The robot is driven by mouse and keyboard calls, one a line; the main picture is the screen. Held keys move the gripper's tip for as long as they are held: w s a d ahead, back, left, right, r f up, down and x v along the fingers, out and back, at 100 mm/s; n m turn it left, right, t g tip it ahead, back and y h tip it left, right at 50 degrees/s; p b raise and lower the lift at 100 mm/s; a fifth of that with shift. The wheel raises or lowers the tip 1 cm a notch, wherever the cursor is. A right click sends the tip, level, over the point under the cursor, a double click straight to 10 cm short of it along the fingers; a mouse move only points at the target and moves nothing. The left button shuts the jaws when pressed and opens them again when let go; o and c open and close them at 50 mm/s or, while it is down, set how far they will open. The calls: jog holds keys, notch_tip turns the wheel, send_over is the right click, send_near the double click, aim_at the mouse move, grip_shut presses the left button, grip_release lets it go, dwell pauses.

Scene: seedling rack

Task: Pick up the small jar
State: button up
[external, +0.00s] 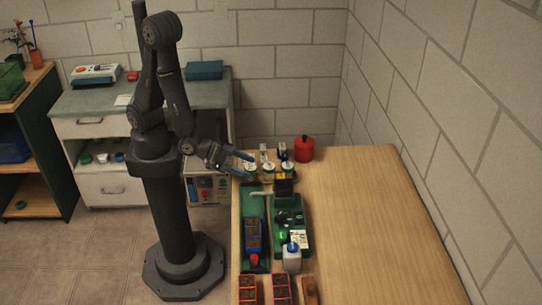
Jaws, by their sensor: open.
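Several small jars with pale lids stand in a cluster at the far left end of the wooden bench. The nearest small jar (250,168) is at the cluster's left side, close to my gripper's fingertips. Another jar (268,171) is just right of it, and a third (288,168) is further right. My gripper (243,164) is open, with blue-grey fingers reaching right over the bench's left edge. I cannot tell whether the fingers touch the nearest jar or stand around it.
A red lidded pot (304,149) stands behind and right of the jars. A green device (290,222), a green tray (254,203) and a white bottle (292,258) are nearer. Seedling pots (280,287) line the front. The bench's right side (375,235) is clear beside the wall.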

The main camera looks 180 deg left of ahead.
jog(key=shift+x, duration=1.35)
jog(key=shift+d, duration=0.1)
jog(key=c, duration=1.1)
